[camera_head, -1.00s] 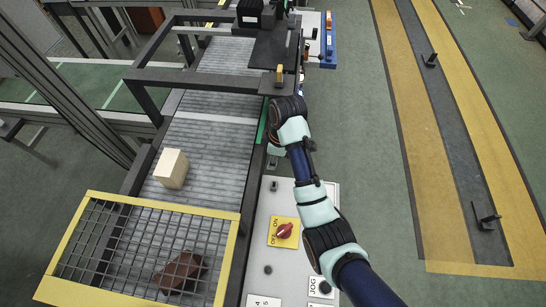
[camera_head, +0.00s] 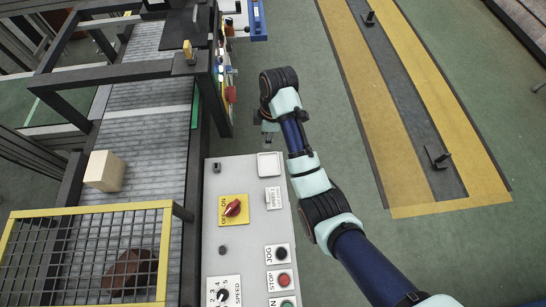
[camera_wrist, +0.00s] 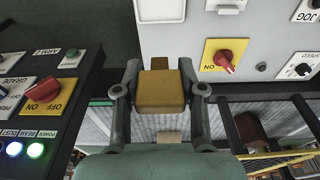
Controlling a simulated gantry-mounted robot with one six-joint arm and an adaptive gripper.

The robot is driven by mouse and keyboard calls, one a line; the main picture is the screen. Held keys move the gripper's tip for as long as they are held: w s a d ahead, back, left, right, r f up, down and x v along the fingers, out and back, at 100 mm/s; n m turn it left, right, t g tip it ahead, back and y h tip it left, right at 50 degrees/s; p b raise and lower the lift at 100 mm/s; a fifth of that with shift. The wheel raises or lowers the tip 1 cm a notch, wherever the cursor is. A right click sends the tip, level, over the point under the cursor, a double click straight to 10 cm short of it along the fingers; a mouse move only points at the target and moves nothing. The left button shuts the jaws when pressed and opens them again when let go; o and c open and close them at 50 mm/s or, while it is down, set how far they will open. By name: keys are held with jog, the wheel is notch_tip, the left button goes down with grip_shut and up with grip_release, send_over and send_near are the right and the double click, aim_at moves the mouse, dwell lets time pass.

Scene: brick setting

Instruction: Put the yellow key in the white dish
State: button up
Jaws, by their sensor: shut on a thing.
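The yellow key (camera_wrist: 160,92) is a blocky yellow piece with a brown part beyond it, held between the two fingers of my gripper (camera_wrist: 159,78) in the wrist view. In the head view my gripper (camera_head: 268,133) points down just beyond the far edge of the control panel, and the key cannot be made out there. The white dish (camera_head: 269,165) is a small square tray at the panel's far right corner, close to my gripper and apart from it. It also shows in the wrist view (camera_wrist: 161,8) at the top edge, straight beyond the key.
The grey control panel (camera_head: 236,240) carries a red switch (camera_head: 232,208), knobs and buttons. To its left runs a roller conveyor (camera_head: 146,150) with a pale box (camera_head: 104,171) and a yellow-framed mesh guard (camera_head: 90,210). A second switch panel (camera_wrist: 45,90) stands left in the wrist view. The floor at right is open.

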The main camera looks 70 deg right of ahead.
jog(key=b, duration=0.1)
send_over(267, 165)
notch_tip(267, 165, down, 13)
jog(key=shift+s+d+r, duration=0.1)
jog(key=shift+s+d, duration=0.05)
jog(key=shift+f+b, duration=0.65)
jog(key=shift+f, duration=1.9)
jog(key=shift+f, duration=0.15)
jog(key=o, duration=1.1)
jog(key=shift+o, duration=0.2)
notch_tip(267, 165, up, 12)
jog(key=s+p, duration=0.1)
jog(key=p, duration=0.2)
jog(key=shift+s+d, duration=0.3)
jog(key=shift+d, duration=0.1)
